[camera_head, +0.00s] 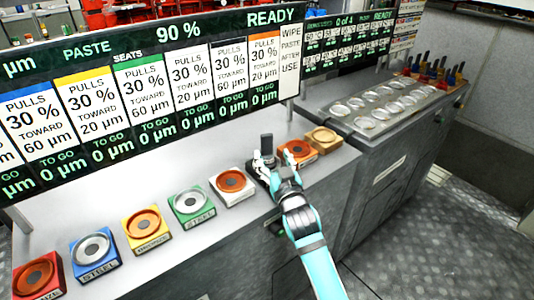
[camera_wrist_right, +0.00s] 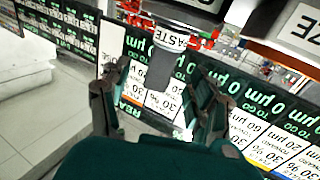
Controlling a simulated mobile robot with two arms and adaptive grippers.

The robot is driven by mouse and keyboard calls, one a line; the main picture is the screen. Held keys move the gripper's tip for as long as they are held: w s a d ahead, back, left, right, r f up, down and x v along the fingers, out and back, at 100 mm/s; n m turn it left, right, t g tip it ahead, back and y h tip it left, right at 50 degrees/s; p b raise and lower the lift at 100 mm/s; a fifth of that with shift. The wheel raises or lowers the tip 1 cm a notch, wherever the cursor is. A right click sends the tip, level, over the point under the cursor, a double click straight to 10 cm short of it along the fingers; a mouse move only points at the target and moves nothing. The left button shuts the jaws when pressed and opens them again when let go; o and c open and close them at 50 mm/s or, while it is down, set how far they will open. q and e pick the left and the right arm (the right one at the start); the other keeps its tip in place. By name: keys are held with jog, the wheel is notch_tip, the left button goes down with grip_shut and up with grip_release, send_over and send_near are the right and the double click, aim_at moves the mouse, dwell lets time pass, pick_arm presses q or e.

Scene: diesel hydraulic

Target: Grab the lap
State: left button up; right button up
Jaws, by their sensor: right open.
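A dark upright post (camera_head: 267,144), which looks like the lap's handle, stands on the grey bench among the seat blocks; its base is hidden by my gripper. My right gripper (camera_head: 268,162) is open at the post, with a finger on either side. In the right wrist view the dark grey post (camera_wrist_right: 160,72) shows between the spread fingers of my right gripper (camera_wrist_right: 160,80). I cannot tell whether either finger touches it. My left gripper is not in view.
Coloured blocks with round seats line the bench, including white (camera_head: 232,186), green (camera_head: 191,204) and orange (camera_head: 296,151). A tan block (camera_head: 322,139) sits at right. A display board (camera_head: 150,92) stands behind.

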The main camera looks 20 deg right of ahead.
aim_at(267, 148)
jog(key=shift+w+p, duration=0.55)
jog(key=shift+w, duration=2.35)
grip_shut()
jog(key=shift+r, duration=0.1)
